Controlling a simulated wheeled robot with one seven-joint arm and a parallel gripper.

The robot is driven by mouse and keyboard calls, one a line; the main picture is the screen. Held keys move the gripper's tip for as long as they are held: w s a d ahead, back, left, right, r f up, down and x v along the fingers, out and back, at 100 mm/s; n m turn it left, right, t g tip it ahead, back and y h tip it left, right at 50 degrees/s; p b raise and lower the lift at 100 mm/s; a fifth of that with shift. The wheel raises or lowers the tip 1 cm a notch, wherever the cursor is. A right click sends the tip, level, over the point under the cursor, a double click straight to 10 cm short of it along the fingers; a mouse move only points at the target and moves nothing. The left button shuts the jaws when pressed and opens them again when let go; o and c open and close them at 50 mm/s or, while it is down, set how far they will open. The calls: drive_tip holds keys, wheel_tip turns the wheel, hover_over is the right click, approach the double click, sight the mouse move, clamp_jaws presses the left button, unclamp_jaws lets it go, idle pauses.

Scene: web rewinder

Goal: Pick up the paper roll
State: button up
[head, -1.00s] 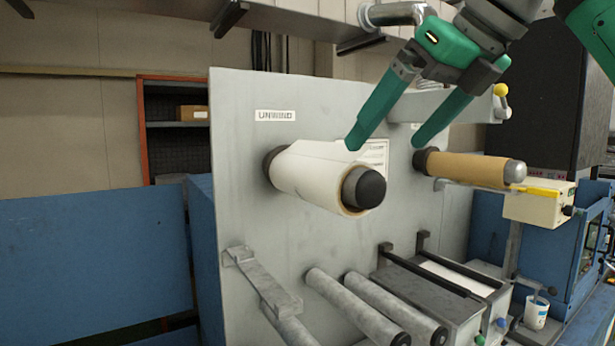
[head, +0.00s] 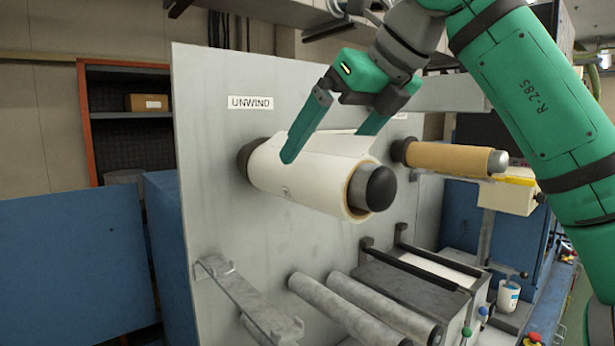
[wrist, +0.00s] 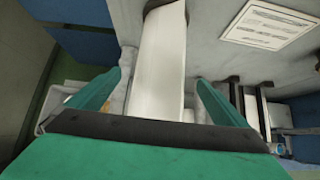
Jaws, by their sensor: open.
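The white paper roll (head: 305,180) sits on the unwind shaft (head: 372,187), which sticks out from the grey machine plate toward the right front. My gripper (head: 326,146) is open, with its green fingers spread. In the head view one finger overlaps the roll's left part and the other shows at its far upper edge. In the wrist view the roll (wrist: 160,65) runs between the two fingers of my gripper (wrist: 158,88), with a gap on each side. I see no contact. Part of the roll is hidden behind the near finger.
A tan core (head: 447,158) on a second shaft stands to the right. Metal rollers (head: 350,305) and a bracket (head: 245,300) stick out below. An UNWIND label (head: 250,102) is on the plate. A blue panel (head: 70,260) stands at left. A white cup (head: 508,296) is at lower right.

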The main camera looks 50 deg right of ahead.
drive_tip(key=x, duration=0.4)
drive_tip(key=shift+w+d+f, duration=0.1)
drive_tip(key=shift+w+f, duration=0.15)
drive_tip(key=shift+w, duration=0.05)
drive_tip(key=shift+w+f, duration=0.25)
drive_tip(key=shift+w, duration=0.15)
